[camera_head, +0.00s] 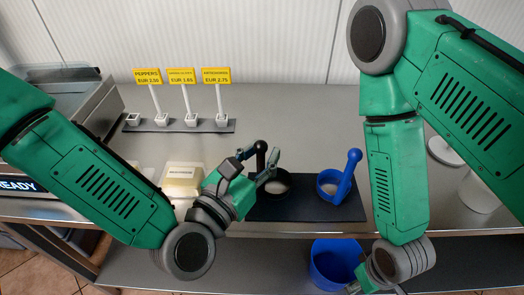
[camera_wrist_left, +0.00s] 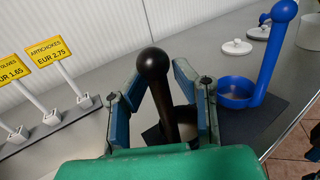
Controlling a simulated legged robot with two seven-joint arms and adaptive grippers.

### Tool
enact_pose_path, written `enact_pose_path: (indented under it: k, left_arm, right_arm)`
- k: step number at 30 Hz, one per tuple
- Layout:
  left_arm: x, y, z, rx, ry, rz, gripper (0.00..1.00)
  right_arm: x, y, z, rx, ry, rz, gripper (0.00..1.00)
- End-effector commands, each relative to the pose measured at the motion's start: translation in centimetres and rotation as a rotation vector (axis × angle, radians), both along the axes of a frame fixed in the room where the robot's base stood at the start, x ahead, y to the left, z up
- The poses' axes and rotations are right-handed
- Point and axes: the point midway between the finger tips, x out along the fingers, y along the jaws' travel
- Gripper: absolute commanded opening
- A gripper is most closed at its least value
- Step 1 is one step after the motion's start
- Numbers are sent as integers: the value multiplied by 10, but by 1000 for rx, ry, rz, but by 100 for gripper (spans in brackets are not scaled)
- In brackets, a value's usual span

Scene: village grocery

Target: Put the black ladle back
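The black ladle has an upright handle with a round knob (camera_head: 261,147) and a dark round bowl (camera_head: 278,190) resting on a dark mat (camera_head: 300,212). My left gripper (camera_head: 257,171) is at the handle. In the left wrist view, the black handle (camera_wrist_left: 158,92) stands between the two fingers of my left gripper (camera_wrist_left: 168,95), with gaps beside it, so the gripper looks open around it. The lower handle and part of the bowl are hidden by the gripper. My right gripper (camera_head: 358,284) is low at the bottom edge, mostly hidden by its wrist.
A blue ladle (camera_head: 345,183) stands on the mat right of the black one; it also shows in the left wrist view (camera_wrist_left: 265,70). A blue bucket (camera_head: 335,268) is below the counter. Price signs (camera_head: 185,76) stand behind. A pale labelled block (camera_head: 183,180) is left.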

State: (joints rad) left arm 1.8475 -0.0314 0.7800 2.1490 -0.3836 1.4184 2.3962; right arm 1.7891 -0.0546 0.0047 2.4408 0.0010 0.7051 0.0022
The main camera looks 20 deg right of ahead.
Motion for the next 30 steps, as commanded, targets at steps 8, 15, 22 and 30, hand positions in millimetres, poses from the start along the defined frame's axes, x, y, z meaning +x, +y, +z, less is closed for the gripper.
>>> enact_pose_path:
  k: [8, 15, 22, 30]
  left_arm:
    - [0, 0, 1, 0, -1, 0, 26]
    - [-15, 17, 2, -1, 4, 0, 26]
    - [-49, 54, 1, -2, 5, 1, 26]
    - [-78, 82, 2, 0, 1, 0, 26]
  right_arm:
    - [0, 0, 1, 0, 0, 0, 40]
    - [0, 0, -1, 0, 0, 0, 40]
    - [0, 0, -7, 0, 0, 0, 40]
    - [0, 0, -11, 0, 0, 0, 40]
